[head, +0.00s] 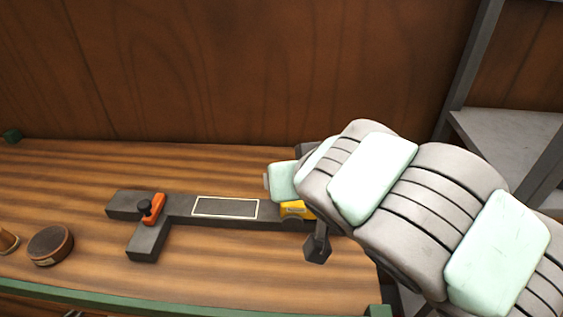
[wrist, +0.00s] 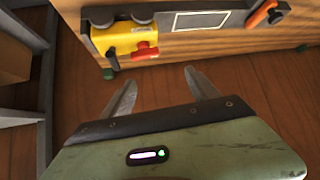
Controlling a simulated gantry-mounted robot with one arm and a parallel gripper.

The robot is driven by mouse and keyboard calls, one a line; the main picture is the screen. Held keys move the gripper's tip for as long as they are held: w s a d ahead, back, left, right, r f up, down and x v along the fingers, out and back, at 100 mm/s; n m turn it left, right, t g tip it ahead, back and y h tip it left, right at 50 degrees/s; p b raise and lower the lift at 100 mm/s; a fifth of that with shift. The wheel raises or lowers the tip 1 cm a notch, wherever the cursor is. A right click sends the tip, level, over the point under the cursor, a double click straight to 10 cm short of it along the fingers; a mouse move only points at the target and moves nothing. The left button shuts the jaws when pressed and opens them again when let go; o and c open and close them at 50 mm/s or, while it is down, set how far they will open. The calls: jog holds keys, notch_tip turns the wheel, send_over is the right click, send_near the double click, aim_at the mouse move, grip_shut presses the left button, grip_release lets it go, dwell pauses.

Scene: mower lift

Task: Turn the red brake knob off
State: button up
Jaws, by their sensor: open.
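The red brake knob (wrist: 145,50) sits on the edge of a yellow box (wrist: 110,37) in the wrist view. My gripper (wrist: 159,77) is open and empty, its two grey fingers pointing toward the box. The fingertips are below the knob in the picture and apart from it, with the knob between their lines. In the head view only part of the yellow box (head: 296,210) shows. My arm hides the knob and most of the gripper there.
The box is mounted on a dark grey bar (head: 178,205) with a white-outlined panel (head: 225,208) and an orange lever (head: 154,208) on the wooden surface. A round brown object (head: 50,245) lies at left. Grey shelving (head: 510,135) stands at right.

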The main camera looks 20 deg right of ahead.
jog(key=shift+m+g+h, duration=0.4)
jog(key=x, duration=0.3)
jog(key=d+x, duration=0.1)
jog(key=x, duration=0.2)
jog(key=s+f+x, duration=0.1)
jog(key=x, duration=0.2)
jog(key=shift+w+d+f, duration=0.1)
jog(key=shift+d+f, duration=0.05)
jog(key=shift+d, duration=0.2)
jog(key=shift+x, duration=0.75)
jog(key=shift+d, duration=0.1)
jog(key=c, duration=1.1)
